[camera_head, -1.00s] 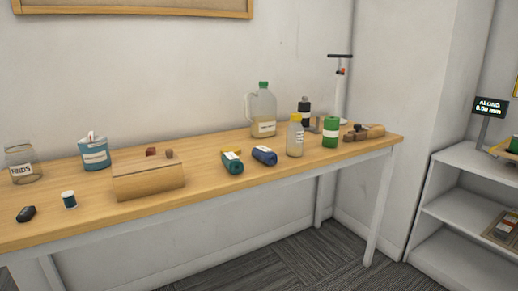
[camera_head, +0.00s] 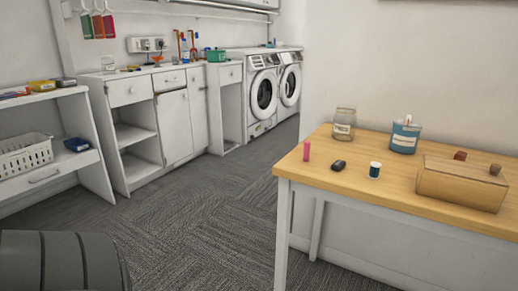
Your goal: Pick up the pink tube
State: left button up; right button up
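A small pink tube (camera_head: 307,151) stands upright near the left end of the wooden table (camera_head: 345,203). A small black object (camera_head: 338,165) lies to its right, and a glass jar (camera_head: 344,123) stands behind them. Nothing touches the tube. Neither of my grippers shows in the head view.
A white-and-dark small pot (camera_head: 375,169), a teal tin (camera_head: 405,137) and a wooden box (camera_head: 462,183) stand further right on the table. White cabinets (camera_head: 174,127), shelves and washing machines (camera_head: 264,92) line the back and left. The carpet between is clear.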

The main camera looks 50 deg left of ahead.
aim_at(306, 144)
jog(key=u, duration=1.2)
jog(key=j+z, duration=0.2)
jog(key=z, duration=0.2)
jog(key=i+j+z, duration=0.1)
jog(key=j+z, duration=0.15)
jog(key=z, duration=0.2)
jog(key=j+z, duration=0.2)
jog(key=z, duration=0.2)
jog(key=j+z, duration=0.2)
jog(key=j, duration=0.35)
jog(key=k+j+z, duration=0.2)
jog(key=j, duration=0.3)
